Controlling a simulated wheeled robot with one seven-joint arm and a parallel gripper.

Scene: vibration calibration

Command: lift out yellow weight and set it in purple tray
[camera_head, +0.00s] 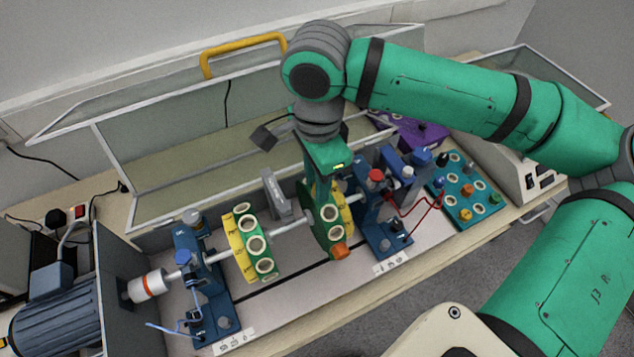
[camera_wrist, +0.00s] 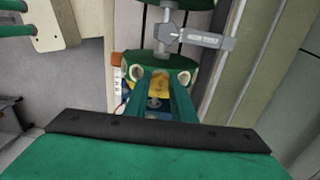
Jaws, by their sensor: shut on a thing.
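My gripper (camera_head: 322,185) points down at the top of the right green-and-yellow rotor disc (camera_head: 325,215). In the wrist view, its two green fingers (camera_wrist: 158,85) are close together at the disc's rim, between two pale-ringed holes. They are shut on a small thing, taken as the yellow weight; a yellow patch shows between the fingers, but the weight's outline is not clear. It is hidden in the head view. The purple tray (camera_head: 425,134) stands at the back right, partly behind my arm.
An orange weight (camera_head: 340,251) sticks out of the right disc. A second disc (camera_head: 250,245) is on the same shaft at the left. Blue bearing stands (camera_head: 385,225) flank the discs. A teal tray (camera_head: 470,198) holds several weights at the right. A raised clear cover (camera_head: 170,155) stands behind.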

